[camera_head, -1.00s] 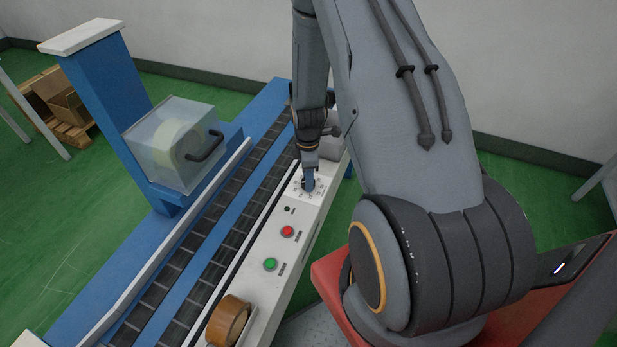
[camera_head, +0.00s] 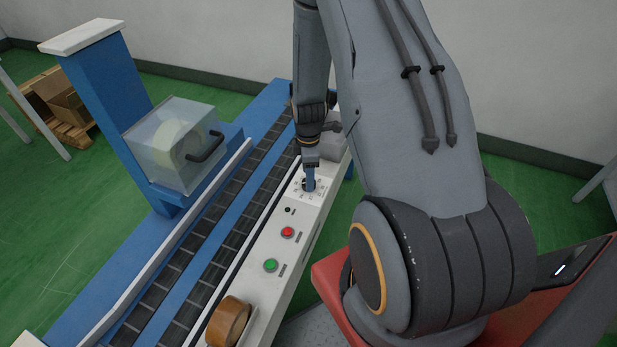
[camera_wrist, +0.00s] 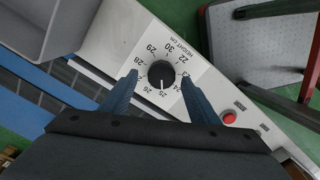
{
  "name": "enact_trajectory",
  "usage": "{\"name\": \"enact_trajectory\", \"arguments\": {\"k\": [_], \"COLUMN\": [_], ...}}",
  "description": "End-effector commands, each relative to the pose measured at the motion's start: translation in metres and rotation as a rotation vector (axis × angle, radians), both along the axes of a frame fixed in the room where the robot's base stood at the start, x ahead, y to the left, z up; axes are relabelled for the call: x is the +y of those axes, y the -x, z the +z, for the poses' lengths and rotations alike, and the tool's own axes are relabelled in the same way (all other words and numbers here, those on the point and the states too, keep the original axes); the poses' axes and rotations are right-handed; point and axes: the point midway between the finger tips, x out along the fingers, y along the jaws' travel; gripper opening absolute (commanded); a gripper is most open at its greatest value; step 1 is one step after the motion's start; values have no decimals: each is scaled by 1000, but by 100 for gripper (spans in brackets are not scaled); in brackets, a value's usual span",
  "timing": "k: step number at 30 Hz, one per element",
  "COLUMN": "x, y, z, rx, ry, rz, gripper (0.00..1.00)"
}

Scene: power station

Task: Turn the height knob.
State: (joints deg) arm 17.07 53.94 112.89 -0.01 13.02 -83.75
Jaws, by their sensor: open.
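The height knob (camera_wrist: 161,74) is a round black dial in the wrist view. It sits on a white plate printed "HEIGHT CM" with a ring of numbers from 22 to 30, and its pale mark points near 25. My gripper (camera_wrist: 158,80) is open, with one blue finger on each side of the knob; whether they touch it I cannot tell. In the head view my gripper (camera_head: 309,184) points down over the dial plate (camera_head: 299,194), and the knob is mostly hidden by the fingers.
A red button (camera_head: 287,232) and a green button (camera_head: 270,265) sit along the white panel. A brown tape roll (camera_head: 229,322) lies nearer. The conveyor (camera_head: 213,252) and a clear box with a tape roll (camera_head: 175,143) are to the left. A grey box (camera_wrist: 42,30) is near the dial.

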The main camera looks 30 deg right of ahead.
Motion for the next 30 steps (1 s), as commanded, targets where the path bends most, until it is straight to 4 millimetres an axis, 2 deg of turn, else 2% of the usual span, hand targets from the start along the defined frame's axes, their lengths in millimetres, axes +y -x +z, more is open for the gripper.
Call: {"name": "enact_trajectory", "arguments": {"k": [6,12,18,30], "x": [0,0,0,0], "y": [-2,-2,-2,-2], "z": [34,55,62,62], "rx": [-5,-5,-3,-3], "ry": [1,1,1,1], "rz": [0,0,0,0], "gripper": [55,55,55,55]}}
